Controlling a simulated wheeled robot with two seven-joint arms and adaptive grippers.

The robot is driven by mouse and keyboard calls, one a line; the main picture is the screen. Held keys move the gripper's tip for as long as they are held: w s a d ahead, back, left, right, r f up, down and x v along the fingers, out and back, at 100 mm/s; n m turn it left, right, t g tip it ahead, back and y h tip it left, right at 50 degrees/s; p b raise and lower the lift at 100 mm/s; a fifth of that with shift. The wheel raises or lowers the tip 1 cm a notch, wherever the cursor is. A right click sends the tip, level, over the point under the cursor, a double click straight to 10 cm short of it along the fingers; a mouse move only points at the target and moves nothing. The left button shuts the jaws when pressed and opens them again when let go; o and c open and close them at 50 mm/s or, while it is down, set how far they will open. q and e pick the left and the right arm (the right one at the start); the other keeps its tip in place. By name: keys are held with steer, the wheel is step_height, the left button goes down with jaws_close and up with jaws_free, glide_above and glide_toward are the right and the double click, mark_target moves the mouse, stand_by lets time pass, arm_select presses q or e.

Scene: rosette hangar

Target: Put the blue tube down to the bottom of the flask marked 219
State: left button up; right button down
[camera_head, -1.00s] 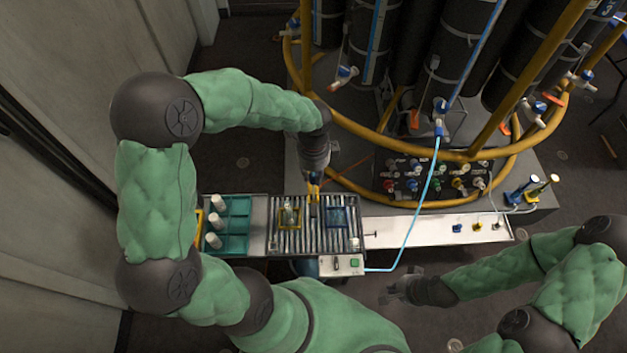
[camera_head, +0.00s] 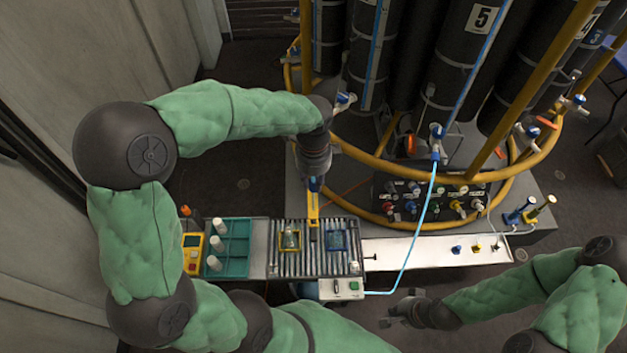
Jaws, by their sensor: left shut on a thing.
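My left gripper (camera_head: 315,188) is above the back edge of the ribbed rack (camera_head: 313,270). It is shut on a small yellow and blue piece (camera_head: 313,208); I cannot tell whether this is part of the blue tube. A flask (camera_head: 291,239) stands in a yellow frame on the rack, left of the gripper. A blue frame (camera_head: 337,241) is to the right, its contents unclear. The number 219 is not readable. My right gripper (camera_head: 398,310) is open and empty at the lower right.
The control box (camera_head: 341,289) is in front. A white shelf (camera_head: 430,252) extends right. The yellow ring (camera_head: 400,176) and black cylinders (camera_head: 470,70) crowd the back.

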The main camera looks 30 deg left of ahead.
arm_select(q)
step_height(320, 180, up, 11)
steer(key=p, duration=0.8)
steer(key=shift+p, duration=0.4)
stand_by(1.0)
steer(key=w+d+f+m+b, duration=0.1)
steer(key=w+d+f+b, duration=0.1)
steer(key=f+b, duration=0.6)
steer(key=w+d+f+m+b, duration=0.2)
steer(key=f+b, duration=0.6)
steer(key=f, duration=0.7)
steer(key=w+d+f+m+b, duration=0.1)
steer(key=w+f+b, duration=0.3)
steer(key=f+b, duration=0.4)
step_height(320, 180, down, 3)
steer(key=shift+w+d+f, duration=0.2)
steer(key=shift+d, duration=0.2)
steer(key=shift+f, duration=0.35)
steer(key=shift+f+b, duration=0.15)
steer(key=shift+b, duration=0.15)
steer(key=shift+f+b, duration=0.4)
steer(key=shift+f, duration=0.65)
